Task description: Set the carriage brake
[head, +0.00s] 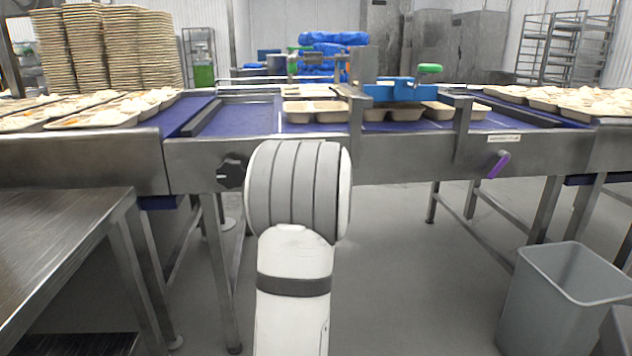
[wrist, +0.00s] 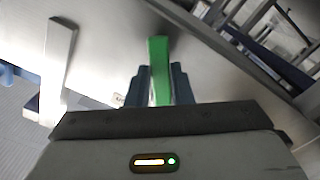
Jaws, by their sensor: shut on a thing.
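In the wrist view, a green lever (wrist: 159,58) stands up between the two blue-grey fingers of my gripper (wrist: 160,84). My gripper is shut on it, with the lever's top end beyond the fingertips. The lever's lower part is hidden by my gripper body. I cannot tell how the held lever connects to the carriage.
Tan trays (head: 318,111) lie on the blue conveyor belt (head: 240,118). A purple lever (head: 498,165) and a black knob (head: 230,174) are on the front rail. A grey bin (head: 560,300) stands at right, a steel table (head: 60,235) at left. Stacked trays (head: 110,45) stand behind.

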